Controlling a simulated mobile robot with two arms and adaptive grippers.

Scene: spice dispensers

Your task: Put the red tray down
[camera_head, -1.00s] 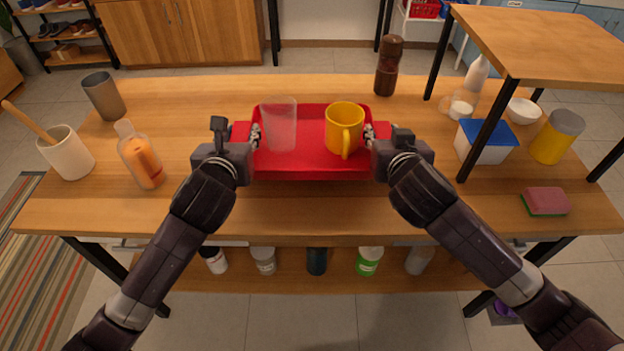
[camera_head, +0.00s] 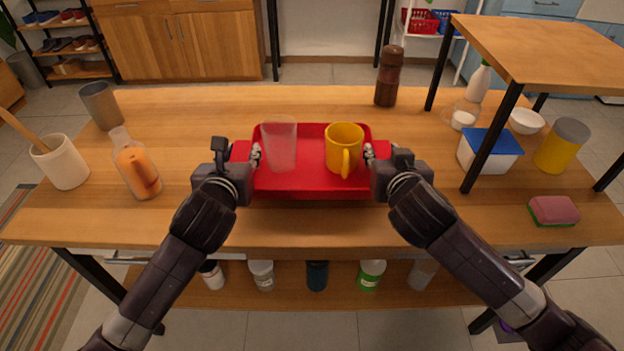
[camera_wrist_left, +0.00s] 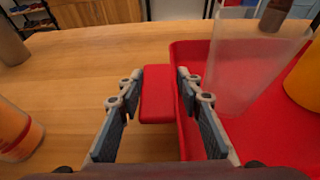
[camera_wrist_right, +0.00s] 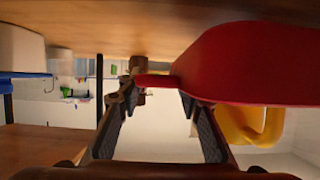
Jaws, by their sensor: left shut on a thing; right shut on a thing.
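The red tray (camera_head: 312,187) is at the middle of the wooden table, level, between my two grippers. A clear cup (camera_head: 281,146) stands on its left part and a yellow mug (camera_head: 343,150) on its right part. My left gripper (camera_head: 254,155) is shut on the tray's left handle, which shows between the fingers in the left wrist view (camera_wrist_left: 157,95). My right gripper (camera_head: 370,155) is shut on the right handle, seen in the right wrist view (camera_wrist_right: 155,81). I cannot tell whether the tray's underside touches the table.
A bottle with orange content (camera_head: 137,168) and a white utensil pot (camera_head: 60,163) stand at left. A pepper mill (camera_head: 388,78) stands behind the tray. A blue-lidded box (camera_head: 488,155), yellow canister (camera_head: 562,147) and sponge (camera_head: 553,210) are at right, near a raised shelf (camera_head: 545,45).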

